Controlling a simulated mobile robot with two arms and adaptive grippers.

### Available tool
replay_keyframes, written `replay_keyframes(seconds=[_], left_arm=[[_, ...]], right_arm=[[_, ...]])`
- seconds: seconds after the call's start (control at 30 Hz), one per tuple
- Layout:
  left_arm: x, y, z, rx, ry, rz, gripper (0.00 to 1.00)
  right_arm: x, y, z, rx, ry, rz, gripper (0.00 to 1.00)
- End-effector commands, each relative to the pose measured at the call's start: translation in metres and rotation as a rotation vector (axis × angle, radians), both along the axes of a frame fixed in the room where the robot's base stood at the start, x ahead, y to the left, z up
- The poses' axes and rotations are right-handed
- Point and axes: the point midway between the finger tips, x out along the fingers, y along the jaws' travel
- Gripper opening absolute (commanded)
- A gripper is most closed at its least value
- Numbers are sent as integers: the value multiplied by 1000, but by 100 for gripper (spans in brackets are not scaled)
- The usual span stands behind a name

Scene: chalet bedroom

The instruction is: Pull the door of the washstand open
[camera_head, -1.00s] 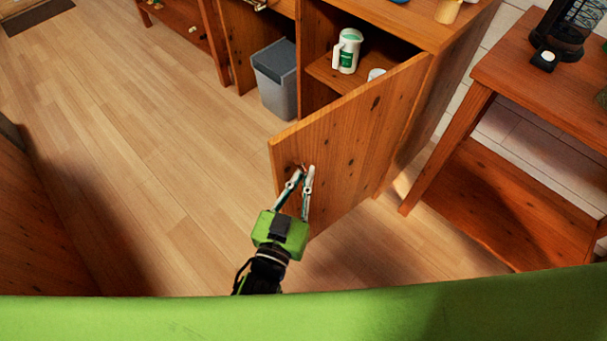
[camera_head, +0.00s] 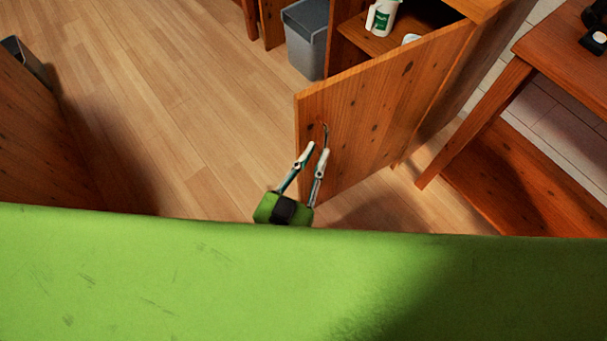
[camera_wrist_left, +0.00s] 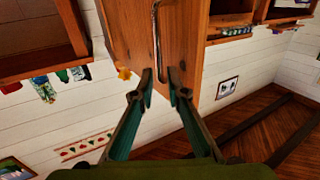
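The washstand (camera_head: 451,101) is a wooden cabinet at the upper right of the head view. Its door (camera_head: 385,105) stands wide open, swung out towards me, and the shelf inside shows. A thin metal handle (camera_head: 326,133) is on the door's face near its free edge. It also shows upright in the left wrist view (camera_wrist_left: 156,35). My left gripper (camera_head: 316,150) is open at the door, its fingertips close to the handle. In the left wrist view the handle's end lies between the parted fingertips (camera_wrist_left: 160,78); contact cannot be told. My right gripper is not in view.
A grey bin (camera_head: 307,42) stands beside the cabinet's open front. A white bottle (camera_head: 382,17) is on the inner shelf. A wooden table (camera_head: 515,160) stands at the right and a wooden panel (camera_head: 45,130) at the left. The floor between is clear.

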Motion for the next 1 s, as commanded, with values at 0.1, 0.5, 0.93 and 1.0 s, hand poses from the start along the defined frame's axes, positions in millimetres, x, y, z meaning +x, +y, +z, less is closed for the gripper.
replay_keyframes(seconds=[0.1, 0.5, 0.93, 1.0], left_arm=[[-23, 9, -1, 1, 4, 0, 14], [-57, 23, 0, 1, -1, 1, 14], [-57, 23, 0, 1, -1, 1, 14], [-57, 23, 0, 1, -1, 1, 14]], right_arm=[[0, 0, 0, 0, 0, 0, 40], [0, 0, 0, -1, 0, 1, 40], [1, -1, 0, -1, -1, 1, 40], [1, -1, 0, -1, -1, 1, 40]])
